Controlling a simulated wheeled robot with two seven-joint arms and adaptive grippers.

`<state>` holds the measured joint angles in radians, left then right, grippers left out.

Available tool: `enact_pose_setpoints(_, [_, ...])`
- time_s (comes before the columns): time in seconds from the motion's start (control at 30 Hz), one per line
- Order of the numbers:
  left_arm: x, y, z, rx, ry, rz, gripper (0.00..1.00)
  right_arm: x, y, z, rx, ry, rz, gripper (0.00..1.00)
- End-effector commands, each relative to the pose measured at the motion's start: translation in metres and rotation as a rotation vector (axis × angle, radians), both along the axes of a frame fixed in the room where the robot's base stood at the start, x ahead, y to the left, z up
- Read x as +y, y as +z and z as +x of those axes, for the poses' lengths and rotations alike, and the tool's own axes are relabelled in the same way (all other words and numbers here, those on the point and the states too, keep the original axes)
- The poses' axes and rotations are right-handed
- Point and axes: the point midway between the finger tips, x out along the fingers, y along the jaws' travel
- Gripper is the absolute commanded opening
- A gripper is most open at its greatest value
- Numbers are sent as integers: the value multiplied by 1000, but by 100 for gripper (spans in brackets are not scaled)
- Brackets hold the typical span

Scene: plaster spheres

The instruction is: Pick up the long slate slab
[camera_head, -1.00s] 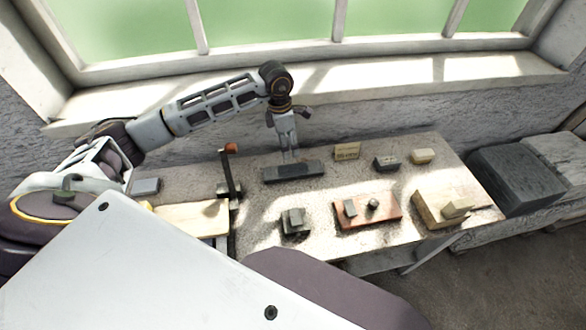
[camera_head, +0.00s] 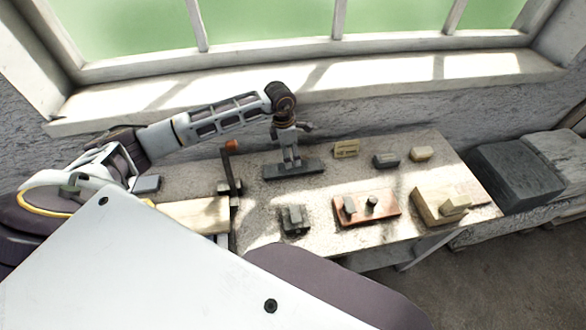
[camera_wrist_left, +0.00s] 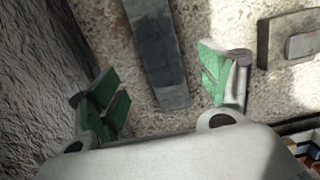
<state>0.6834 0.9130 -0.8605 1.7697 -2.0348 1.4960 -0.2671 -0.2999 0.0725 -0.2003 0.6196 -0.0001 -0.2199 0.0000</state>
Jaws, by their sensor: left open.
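The long slate slab (camera_head: 306,167) is a dark grey bar lying flat on the worktable near its back edge. My left gripper (camera_head: 291,163) is pointed down over the middle of the slab in the head view and hides a part of it. In the left wrist view the slab (camera_wrist_left: 157,55) runs from the top edge down between the two green-padded fingers of the left gripper (camera_wrist_left: 160,95). The fingers are spread apart with clear gaps on both sides of the slab. My right gripper is not in view.
The worktable (camera_head: 300,194) also holds a small dark block (camera_head: 295,220), a reddish slab (camera_head: 368,208) with small pieces on it, a tan block (camera_head: 432,206), and a clamp with an orange knob (camera_head: 231,146). A wall and window sill stand close behind.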

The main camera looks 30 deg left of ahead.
Motion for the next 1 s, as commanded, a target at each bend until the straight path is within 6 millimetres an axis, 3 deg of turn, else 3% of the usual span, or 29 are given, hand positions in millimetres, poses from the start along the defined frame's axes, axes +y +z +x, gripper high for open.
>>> enact_pose_setpoints(0.23, [-2,-22,2,1,0,-1,79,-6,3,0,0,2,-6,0])
enact_pose_setpoints(0.77, [-3,-30,2,1,0,-1,79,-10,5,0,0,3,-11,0])
enact_pose_setpoints(1.0, [-5,-53,2,3,2,-1,79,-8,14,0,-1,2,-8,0])
